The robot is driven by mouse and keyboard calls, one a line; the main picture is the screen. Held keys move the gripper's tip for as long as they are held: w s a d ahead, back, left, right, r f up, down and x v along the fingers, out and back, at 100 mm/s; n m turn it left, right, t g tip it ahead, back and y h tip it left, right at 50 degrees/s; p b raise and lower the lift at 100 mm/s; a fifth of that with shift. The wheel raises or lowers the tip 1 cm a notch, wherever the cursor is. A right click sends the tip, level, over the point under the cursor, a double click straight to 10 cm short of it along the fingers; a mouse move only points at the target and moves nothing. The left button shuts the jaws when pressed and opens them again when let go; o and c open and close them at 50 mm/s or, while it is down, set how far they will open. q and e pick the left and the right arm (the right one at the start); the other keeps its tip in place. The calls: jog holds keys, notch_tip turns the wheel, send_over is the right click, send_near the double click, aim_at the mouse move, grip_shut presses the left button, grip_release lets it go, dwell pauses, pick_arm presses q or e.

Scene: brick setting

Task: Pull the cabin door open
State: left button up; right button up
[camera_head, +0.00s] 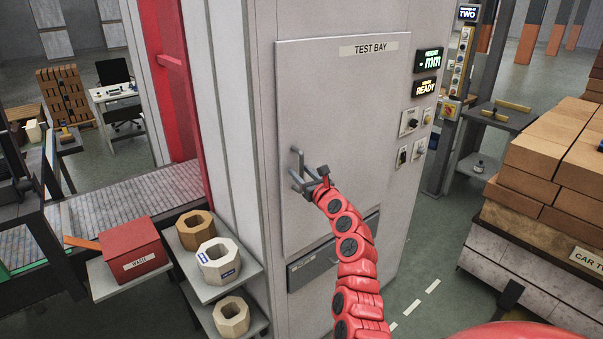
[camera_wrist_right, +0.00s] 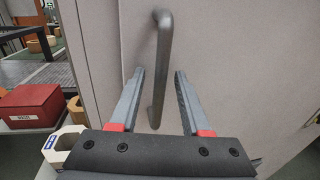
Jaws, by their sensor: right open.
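The cabin door (camera_head: 335,110) is a grey panel labelled TEST BAY, and it looks closed. Its grey bar handle (camera_head: 296,160) stands upright near the door's left edge. My right gripper (camera_head: 298,180) is at the handle, with its red arm reaching up from below. In the right wrist view the handle (camera_wrist_right: 163,50) runs between and beyond the two open fingers (camera_wrist_right: 158,76). The fingers are apart on either side of it; I cannot tell whether either touches it. My left gripper is not in view.
A shelf (camera_head: 215,292) with several octagonal blocks and a red WASTE box (camera_head: 130,252) stand left of the cabin. A drawer-like panel (camera_head: 320,262) is below the door. Stacked bricks (camera_head: 545,155) stand on a car at right. Green floor lies between.

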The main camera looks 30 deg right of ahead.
grip_shut()
dwell(1.4)
